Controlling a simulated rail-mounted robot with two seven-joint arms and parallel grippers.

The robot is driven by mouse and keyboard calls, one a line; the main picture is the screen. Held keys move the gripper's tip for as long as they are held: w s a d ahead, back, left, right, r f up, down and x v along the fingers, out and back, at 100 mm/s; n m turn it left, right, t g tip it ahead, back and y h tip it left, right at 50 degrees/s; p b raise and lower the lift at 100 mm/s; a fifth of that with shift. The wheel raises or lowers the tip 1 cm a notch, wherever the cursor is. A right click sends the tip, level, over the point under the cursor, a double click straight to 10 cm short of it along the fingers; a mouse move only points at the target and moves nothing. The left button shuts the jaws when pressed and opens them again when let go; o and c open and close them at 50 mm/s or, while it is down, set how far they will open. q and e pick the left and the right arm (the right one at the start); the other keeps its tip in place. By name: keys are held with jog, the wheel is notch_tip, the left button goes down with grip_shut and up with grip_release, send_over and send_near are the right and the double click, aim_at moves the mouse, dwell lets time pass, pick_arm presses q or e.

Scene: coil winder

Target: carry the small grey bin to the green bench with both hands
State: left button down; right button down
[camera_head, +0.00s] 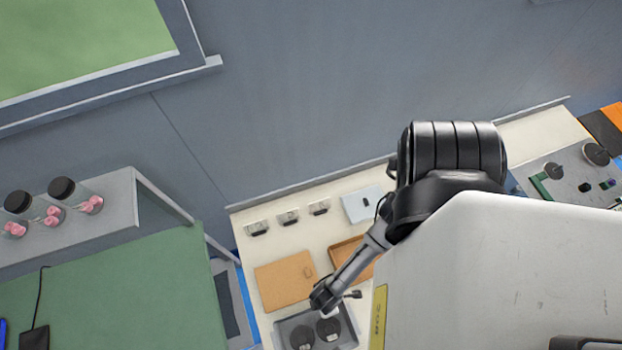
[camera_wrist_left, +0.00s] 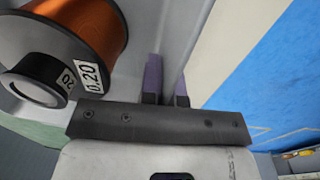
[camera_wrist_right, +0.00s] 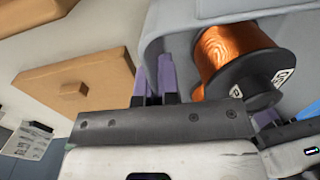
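The small grey bin (camera_head: 281,331) is at the bottom edge of the head view, partly cut off, with two dark-flanged spools (camera_head: 328,328) in it. Its wall (camera_wrist_left: 202,45) crosses the left wrist view, with a copper spool (camera_wrist_left: 85,30) marked 0.20 inside. My left gripper's purple fingers (camera_wrist_left: 167,85) are close together, one on each side of this wall. In the right wrist view the bin (camera_wrist_right: 180,22) holds a copper spool (camera_wrist_right: 235,55). My right gripper's fingers (camera_wrist_right: 154,78) are close together at its wall. The green bench (camera_head: 130,290) is at the left. Neither gripper shows clearly in the head view.
A dark jointed arm (camera_head: 355,265) reaches over the bin's far edge. Jars (camera_head: 75,195) stand on a grey shelf. Much of the green bench top is clear.

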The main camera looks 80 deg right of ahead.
pick_arm(q)
jog(key=shift+r, duration=0.2)
pick_arm(e)
jog(key=shift+r, duration=0.15)
